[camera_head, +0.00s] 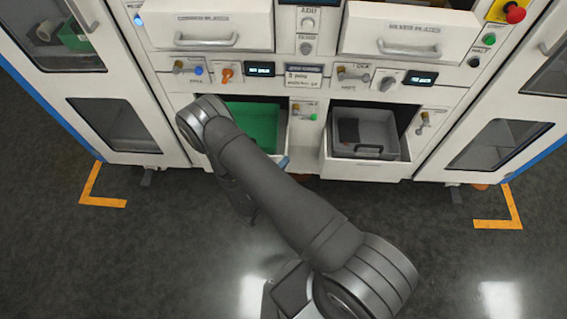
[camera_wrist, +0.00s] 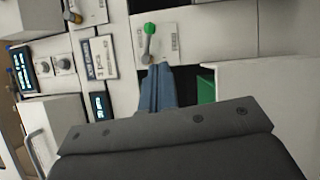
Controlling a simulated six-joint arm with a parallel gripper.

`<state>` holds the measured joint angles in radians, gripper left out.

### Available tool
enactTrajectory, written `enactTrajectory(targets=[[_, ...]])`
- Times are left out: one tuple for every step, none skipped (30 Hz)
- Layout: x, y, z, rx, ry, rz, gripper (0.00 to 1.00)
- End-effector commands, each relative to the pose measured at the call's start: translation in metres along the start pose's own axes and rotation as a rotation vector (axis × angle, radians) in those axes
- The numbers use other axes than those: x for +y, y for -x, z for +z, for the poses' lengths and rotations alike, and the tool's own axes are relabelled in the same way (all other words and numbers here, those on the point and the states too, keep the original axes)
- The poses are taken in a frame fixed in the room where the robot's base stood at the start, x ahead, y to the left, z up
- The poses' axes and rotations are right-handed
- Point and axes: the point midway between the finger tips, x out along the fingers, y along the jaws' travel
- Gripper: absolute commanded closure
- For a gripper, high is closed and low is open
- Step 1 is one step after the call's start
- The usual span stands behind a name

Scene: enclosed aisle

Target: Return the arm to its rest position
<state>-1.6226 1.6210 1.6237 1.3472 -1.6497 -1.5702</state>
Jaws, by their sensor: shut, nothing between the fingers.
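My arm reaches across the head view from the lower right toward the cabinet front and bends near the green-lined bin. My gripper shows in the wrist view (camera_wrist: 158,72) as two blue-grey fingers, shut together with nothing between them. In the head view only a small bluish tip (camera_head: 283,162) shows past the arm, near the right edge of the green bin; the rest is hidden behind the arm. In the wrist view the fingers lie in front of the white panel, near a green-tipped lever (camera_wrist: 149,40). I cannot tell whether they touch anything.
The green bin (camera_head: 252,125) and an open grey bin (camera_head: 365,165) are in the lower cabinet. Two white drawers (camera_head: 208,30) (camera_head: 408,36) are above, with knobs and displays between. Glass-door cabinets (camera_head: 115,122) (camera_head: 500,143) flank both sides. The dark floor (camera_head: 130,255) is clear at left.

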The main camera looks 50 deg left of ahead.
Motion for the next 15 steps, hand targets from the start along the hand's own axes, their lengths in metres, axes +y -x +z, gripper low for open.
enactTrajectory(targets=[[0.000,0.000,0.000,0.000,0.000,0.000,1.00],[0.000,0.000,0.000,0.000,0.000,0.000,1.00],[0.000,-0.001,0.000,0.000,0.000,0.000,1.00],[0.000,-0.001,0.000,-0.001,0.000,0.000,1.00],[0.000,-0.002,0.000,-0.001,0.000,0.000,1.00],[0.000,-0.004,0.000,-0.002,0.000,0.000,1.00],[0.000,-0.006,0.000,-0.002,0.000,0.000,1.00],[0.000,-0.008,0.000,-0.003,0.000,0.000,1.00],[0.000,-0.012,0.000,-0.003,0.000,0.000,1.00],[0.000,-0.016,0.000,-0.003,0.000,0.000,1.00],[0.000,-0.019,0.000,-0.004,-0.001,0.000,1.00],[0.000,-0.025,0.001,-0.004,-0.001,0.000,1.00],[0.000,-0.029,0.001,-0.005,-0.001,0.000,1.00],[0.000,-0.034,0.001,-0.005,-0.002,0.000,1.00],[0.000,-0.040,0.001,-0.005,-0.002,0.000,1.00]])
